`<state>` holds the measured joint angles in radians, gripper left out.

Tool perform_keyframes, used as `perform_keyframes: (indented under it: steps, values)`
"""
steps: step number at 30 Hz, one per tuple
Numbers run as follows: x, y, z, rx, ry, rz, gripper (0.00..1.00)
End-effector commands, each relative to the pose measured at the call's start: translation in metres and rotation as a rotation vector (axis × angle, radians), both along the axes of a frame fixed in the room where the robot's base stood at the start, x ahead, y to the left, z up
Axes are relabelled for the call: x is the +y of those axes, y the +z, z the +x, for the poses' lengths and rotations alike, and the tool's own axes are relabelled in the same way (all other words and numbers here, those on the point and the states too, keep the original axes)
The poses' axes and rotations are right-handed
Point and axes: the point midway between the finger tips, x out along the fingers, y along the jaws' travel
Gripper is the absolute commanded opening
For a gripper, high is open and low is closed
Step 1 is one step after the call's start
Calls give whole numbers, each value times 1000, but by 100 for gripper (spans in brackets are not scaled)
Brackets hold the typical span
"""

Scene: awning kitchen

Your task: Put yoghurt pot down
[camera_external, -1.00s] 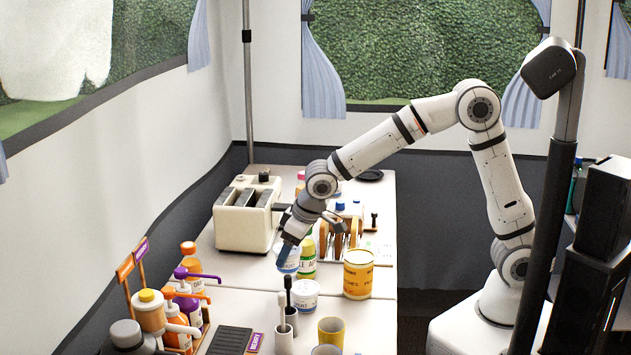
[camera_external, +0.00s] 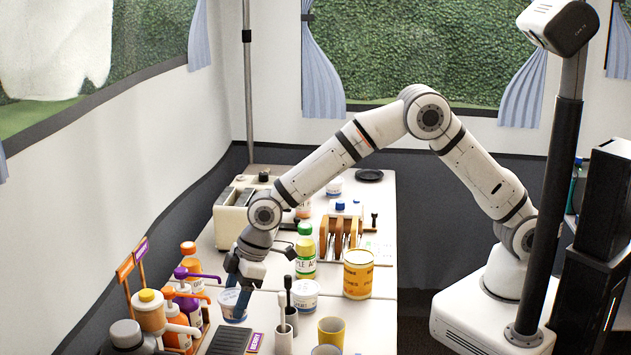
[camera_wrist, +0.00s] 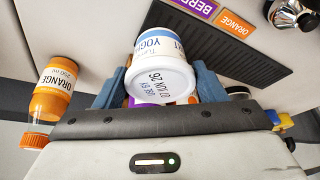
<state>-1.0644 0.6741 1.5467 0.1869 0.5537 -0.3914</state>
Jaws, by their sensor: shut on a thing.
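A white and blue yoghurt pot (camera_external: 233,303) is held by my gripper (camera_external: 244,282) in the external view, low over the table's left part, close to the black ridged mat. In the wrist view the yoghurt pot (camera_wrist: 162,68) lies between the two blue fingers of my gripper (camera_wrist: 162,85), which are shut on its sides. Its printed lid faces the wrist camera. Whether its base touches the table cannot be told. A second white pot (camera_external: 304,295) stands on the table to the right.
A black ridged mat (camera_external: 229,341) with berry (camera_wrist: 198,5) and orange (camera_wrist: 238,24) labels lies close by. Pump bottles (camera_external: 186,303) stand left.

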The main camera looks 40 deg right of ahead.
Motion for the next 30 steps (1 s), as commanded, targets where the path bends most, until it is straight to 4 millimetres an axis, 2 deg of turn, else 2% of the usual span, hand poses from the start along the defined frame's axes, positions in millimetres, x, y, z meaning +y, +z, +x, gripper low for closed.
perform_keyframes:
  steps: [4, 12, 24, 25, 30]
  values:
    - [12, -7, -8, -4, 52, 4, 34]
    - [13, -37, -9, -5, 59, 4, 34]
    - [13, -42, -8, -5, 58, 5, 34]
    - [13, -40, -8, -5, 58, 5, 67]
    - [13, -40, -8, -5, 58, 5, 81]
